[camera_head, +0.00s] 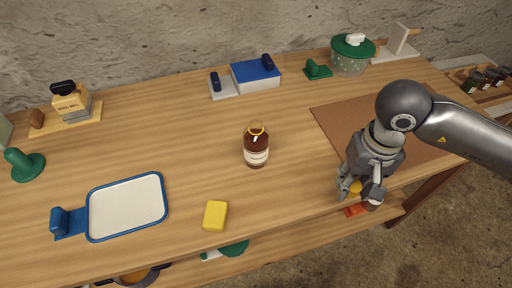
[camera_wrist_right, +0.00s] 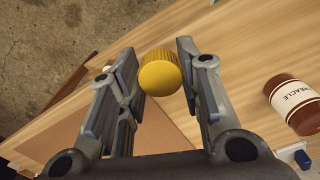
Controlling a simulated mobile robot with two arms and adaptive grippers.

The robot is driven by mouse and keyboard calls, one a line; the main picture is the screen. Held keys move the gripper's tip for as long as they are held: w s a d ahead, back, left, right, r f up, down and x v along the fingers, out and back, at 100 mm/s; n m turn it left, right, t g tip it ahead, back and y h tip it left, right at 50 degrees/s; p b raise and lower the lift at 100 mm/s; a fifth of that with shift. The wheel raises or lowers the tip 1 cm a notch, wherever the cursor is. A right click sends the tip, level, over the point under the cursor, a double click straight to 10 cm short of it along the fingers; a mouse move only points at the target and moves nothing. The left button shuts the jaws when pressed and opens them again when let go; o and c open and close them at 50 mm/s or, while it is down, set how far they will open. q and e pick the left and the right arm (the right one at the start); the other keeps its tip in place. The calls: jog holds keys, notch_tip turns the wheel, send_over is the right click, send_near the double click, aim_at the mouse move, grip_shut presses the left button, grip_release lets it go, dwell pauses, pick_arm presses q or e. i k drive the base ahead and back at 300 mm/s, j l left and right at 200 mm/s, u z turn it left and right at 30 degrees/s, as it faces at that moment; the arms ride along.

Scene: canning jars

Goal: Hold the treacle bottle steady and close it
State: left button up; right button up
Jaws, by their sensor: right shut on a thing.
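The treacle bottle (camera_head: 256,147) stands upright near the middle of the table, brown with a pale label and a yellow ring at its neck. Its brown side and the label lettering also show at the right edge of the right wrist view (camera_wrist_right: 297,103). My right gripper (camera_head: 359,190) is shut on a yellow ribbed cap (camera_wrist_right: 160,73), held between its fingertips near the table's front edge. The cap is to the right of the bottle and apart from it. In the head view the fingers partly cover the cap. My left gripper is not in view.
A yellow sponge-like block (camera_head: 215,216) lies in front of the bottle. A blue-rimmed white tray (camera_head: 165,210) is at left. A brown mat (camera_head: 335,121) lies at right. A blue-lidded box (camera_head: 256,83) and green-lidded pot (camera_head: 350,62) stand at the back. Wood around the bottle is clear.

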aim_at(255, 135)
jog(key=u, duration=1.4)
jog(key=k+l, duration=0.25)
jog(key=l, duration=0.15)
jog(key=k+l, duration=0.2)
jog(key=l, duration=0.2)
jog(key=k+l, duration=0.25)
jog(key=l, duration=0.15)
